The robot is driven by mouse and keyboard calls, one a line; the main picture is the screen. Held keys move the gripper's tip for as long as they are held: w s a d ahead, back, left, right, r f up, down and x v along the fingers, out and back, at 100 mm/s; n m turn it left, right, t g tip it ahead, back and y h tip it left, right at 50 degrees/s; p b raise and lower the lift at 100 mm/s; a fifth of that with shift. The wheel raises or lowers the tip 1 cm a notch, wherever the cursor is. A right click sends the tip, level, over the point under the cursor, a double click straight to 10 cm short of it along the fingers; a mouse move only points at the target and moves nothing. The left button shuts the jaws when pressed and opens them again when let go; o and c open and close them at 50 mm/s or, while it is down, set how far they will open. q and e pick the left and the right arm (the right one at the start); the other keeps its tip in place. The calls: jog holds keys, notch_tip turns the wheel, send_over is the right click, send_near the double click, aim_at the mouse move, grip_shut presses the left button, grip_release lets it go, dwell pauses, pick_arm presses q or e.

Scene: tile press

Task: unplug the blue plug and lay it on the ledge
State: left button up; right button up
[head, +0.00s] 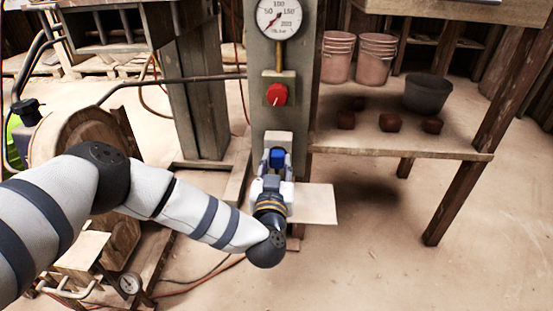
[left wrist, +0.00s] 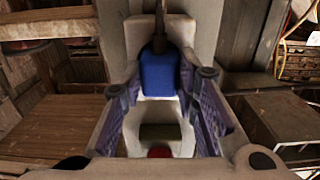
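The blue plug (head: 277,157) is at the front of the grey post, and its dark cable runs upward in the left wrist view. My left gripper (head: 277,160) has one finger on each side of the plug (left wrist: 160,75). The fingertips look very close to its sides, but I cannot tell whether they press on it. The back of the plug is hidden, so I cannot tell how deep it sits. The pale ledge (head: 318,204) sticks out from the post, lower and to the right of the gripper; it looks bare. My right gripper is not in view.
Above the plug are a red knob (head: 277,95) on a box and a round gauge (head: 279,17). A wooden table to the right holds a dark bucket (head: 427,94), two pinkish buckets and small brown lumps. A wheel-like machine (head: 88,140) stands at left, behind my arm.

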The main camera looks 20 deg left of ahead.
pick_arm(q)
grip_shut()
jog(key=shift+s+d+r+p, duration=0.1)
jog(key=shift+s+p, duration=0.15)
jog(key=shift+p, duration=0.05)
jog(key=p+v, duration=0.3)
jog(key=v, duration=0.2)
jog(key=shift+s, duration=0.25)
dwell(0.4)
